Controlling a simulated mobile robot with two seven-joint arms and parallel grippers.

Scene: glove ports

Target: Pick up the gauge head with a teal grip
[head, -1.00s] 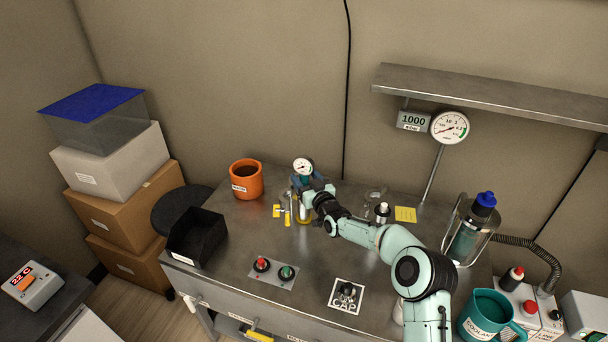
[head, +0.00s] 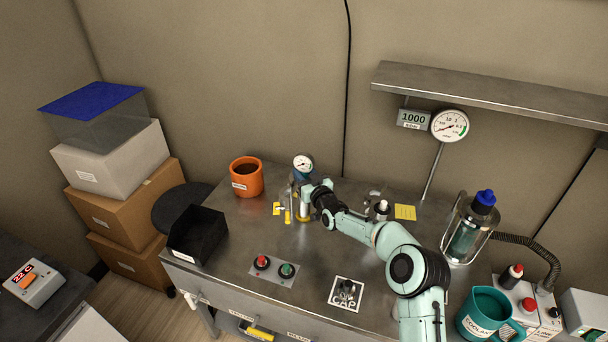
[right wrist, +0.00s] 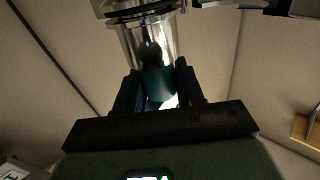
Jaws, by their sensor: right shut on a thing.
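The gauge head (head: 303,162) has a round white dial and shows in the head view toward the back of the steel bench. In the right wrist view its metal body (right wrist: 150,40) and teal grip (right wrist: 159,84) show, the teal part between my two dark fingers. My right gripper (right wrist: 160,88) is shut on the teal grip. In the head view the right gripper (head: 304,183) is just below the dial and partly hides the gauge head. A silver post with a yellow ring at its base (head: 303,215) stands below it. My left gripper is not in view.
An orange mug (head: 246,178) and small yellow pieces (head: 277,209) are near the gauge head. A black bin (head: 198,236), a red and green button plate (head: 274,269) and a CAP plate (head: 346,294) stand nearer the front. A shelf (head: 490,92) juts from the wall at right.

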